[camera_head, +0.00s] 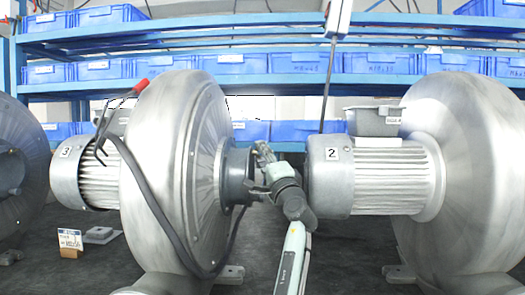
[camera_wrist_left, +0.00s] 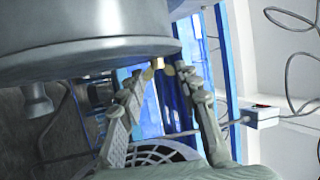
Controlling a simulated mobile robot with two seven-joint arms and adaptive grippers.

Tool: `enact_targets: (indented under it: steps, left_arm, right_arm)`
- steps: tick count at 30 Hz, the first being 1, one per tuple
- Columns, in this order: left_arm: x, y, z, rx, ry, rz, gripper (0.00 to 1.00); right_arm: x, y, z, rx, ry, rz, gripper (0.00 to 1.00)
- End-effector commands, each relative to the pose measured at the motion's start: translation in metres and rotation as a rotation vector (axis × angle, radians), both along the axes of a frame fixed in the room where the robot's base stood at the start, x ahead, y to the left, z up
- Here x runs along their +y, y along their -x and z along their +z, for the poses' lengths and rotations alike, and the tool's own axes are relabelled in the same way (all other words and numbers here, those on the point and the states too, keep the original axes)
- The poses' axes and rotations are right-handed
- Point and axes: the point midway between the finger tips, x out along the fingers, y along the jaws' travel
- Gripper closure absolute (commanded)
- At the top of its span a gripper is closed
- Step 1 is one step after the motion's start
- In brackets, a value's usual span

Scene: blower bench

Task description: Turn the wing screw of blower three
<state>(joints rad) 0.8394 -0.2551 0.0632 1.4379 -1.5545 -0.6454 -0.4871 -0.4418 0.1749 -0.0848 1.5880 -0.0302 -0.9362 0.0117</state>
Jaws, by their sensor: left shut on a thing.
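Blower three (camera_head: 180,150) is the large silver fan housing left of centre, its motor marked with a "3" label (camera_head: 66,152). A dark grey inlet collar (camera_head: 237,175) sticks out from its right face. My left gripper (camera_head: 262,152) is at the upper right of this collar. In the left wrist view, the fingertips of my left gripper (camera_wrist_left: 165,69) close around a small brass wing screw (camera_wrist_left: 158,63) at the rim of the grey collar (camera_wrist_left: 90,40). The fingers partly hide the screw, and its turn angle cannot be told. My right gripper is not in view.
Blower two (camera_head: 370,175), with its "2" label, stands close to the right of my left gripper, leaving a narrow gap. Blue shelves with blue bins (camera_head: 300,63) run behind. A hanging control box (camera_head: 338,18) is above the gap.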

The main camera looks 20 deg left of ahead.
Motion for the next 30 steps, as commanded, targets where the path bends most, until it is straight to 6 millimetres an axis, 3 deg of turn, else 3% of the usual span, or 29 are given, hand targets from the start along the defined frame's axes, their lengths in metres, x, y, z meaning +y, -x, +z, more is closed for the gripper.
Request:
enact_targets:
  steps: [9, 24, 25, 30]
  left_arm:
    - [-0.0006, 0.0008, 0.0013, 0.110, 0.033, 0.000, 0.96]
    - [0.0000, 0.0008, 0.0006, 0.132, 0.036, 0.004, 0.96]
    - [0.0000, 0.0008, 0.0006, 0.132, 0.036, 0.004, 0.63]
    - [0.0000, 0.0007, 0.0010, 0.131, 0.035, 0.004, 0.46]
  right_arm:
    - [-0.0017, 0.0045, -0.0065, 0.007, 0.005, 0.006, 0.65]
    - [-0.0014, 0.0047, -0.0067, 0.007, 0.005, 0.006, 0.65]
    - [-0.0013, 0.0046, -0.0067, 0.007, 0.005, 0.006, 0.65]
    - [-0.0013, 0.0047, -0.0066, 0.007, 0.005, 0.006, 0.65]
